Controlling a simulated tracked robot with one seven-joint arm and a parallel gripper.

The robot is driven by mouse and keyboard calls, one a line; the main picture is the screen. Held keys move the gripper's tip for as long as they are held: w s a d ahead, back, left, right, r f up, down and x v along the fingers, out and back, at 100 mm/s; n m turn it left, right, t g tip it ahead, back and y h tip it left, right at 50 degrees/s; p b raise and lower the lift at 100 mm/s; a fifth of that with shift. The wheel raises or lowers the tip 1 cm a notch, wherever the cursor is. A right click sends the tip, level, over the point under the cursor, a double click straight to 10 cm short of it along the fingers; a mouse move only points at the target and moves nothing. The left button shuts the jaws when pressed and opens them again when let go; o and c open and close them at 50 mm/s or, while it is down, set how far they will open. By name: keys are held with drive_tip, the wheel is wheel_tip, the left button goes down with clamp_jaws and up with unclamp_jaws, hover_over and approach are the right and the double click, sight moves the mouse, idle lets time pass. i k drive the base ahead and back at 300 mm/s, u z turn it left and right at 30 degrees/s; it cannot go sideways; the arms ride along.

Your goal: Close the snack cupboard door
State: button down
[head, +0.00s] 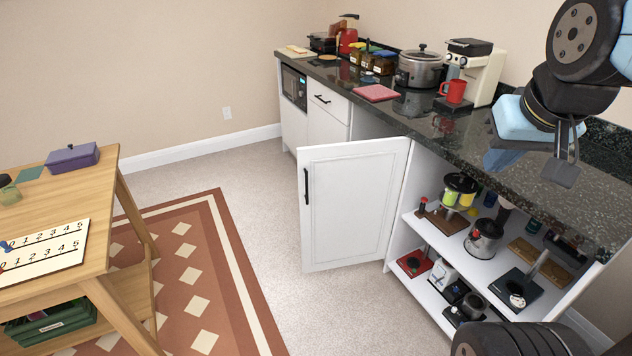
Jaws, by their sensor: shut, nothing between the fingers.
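The snack cupboard door (354,204) is white with a black vertical handle (306,187) near its left edge. It stands wide open, swung out to the left over the carpet. The open cupboard (402,236) below the dark counter shows shelves holding jars, a kettle-like pot and small boards. My gripper (563,172) is at the upper right, above or in front of the counter, with its fingers together and pointing down. It is apart from the door, to its right. Nothing shows between the fingers.
The dark counter (425,128) bears a slow cooker (420,69), a coffee machine (478,72), a red mug (453,91) and a pink cloth (376,93). A wooden table (112,190) stands at the left on a patterned rug (225,270). Carpet between rug and door is clear.

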sight(349, 192)
drive_tip(key=z, duration=0.1)
drive_tip(key=i, duration=1)
drive_tip(key=u, duration=0.1)
